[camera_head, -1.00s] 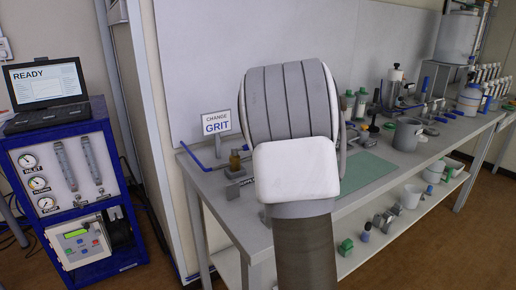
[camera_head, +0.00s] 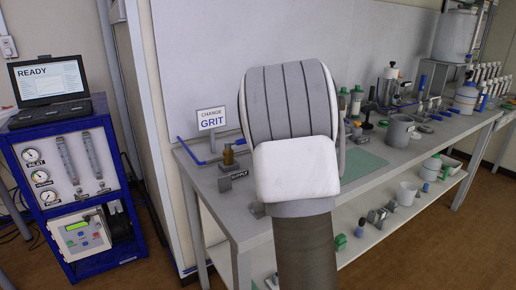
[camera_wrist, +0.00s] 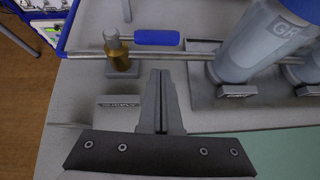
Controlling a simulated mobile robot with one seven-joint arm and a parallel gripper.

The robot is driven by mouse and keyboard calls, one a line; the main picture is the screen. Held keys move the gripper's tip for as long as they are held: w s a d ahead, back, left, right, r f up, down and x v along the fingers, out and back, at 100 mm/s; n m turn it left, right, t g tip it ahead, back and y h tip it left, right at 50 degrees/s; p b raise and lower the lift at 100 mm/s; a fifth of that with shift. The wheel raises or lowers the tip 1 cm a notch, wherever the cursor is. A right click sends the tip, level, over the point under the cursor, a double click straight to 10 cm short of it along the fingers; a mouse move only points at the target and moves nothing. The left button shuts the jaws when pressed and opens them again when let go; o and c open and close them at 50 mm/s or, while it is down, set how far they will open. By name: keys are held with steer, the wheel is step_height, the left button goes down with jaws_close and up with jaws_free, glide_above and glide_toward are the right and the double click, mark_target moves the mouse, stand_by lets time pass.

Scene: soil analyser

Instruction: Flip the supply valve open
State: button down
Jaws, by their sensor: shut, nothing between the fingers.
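The supply valve has a brass body (camera_wrist: 118,50) on a metal pipe, with a blue handle (camera_wrist: 157,37) extending right, roughly parallel to the pipe in the wrist view. The brass body also shows in the head view (camera_head: 228,156), behind a small SUPPLY label (camera_head: 238,175); the label shows in the wrist view too (camera_wrist: 119,101). My gripper (camera_wrist: 161,74) is shut and empty. In the wrist view its tips appear just below the pipe and handle, right of the brass body; I see no contact.
A large grey cylinder (camera_wrist: 255,45) stands close on the right in the wrist view. A CHANGE GRIT sign (camera_head: 211,118) stands behind the valve. Blue tubing (camera_wrist: 67,30) runs at the left. Bare bench top lies left of the label.

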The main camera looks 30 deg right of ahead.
steer(key=shift+s, duration=0.2)
steer(key=p+v, duration=0.3)
steer(key=v, duration=0.7)
steer(key=shift+s+d, duration=0.15)
steer(key=shift+d, duration=0.25)
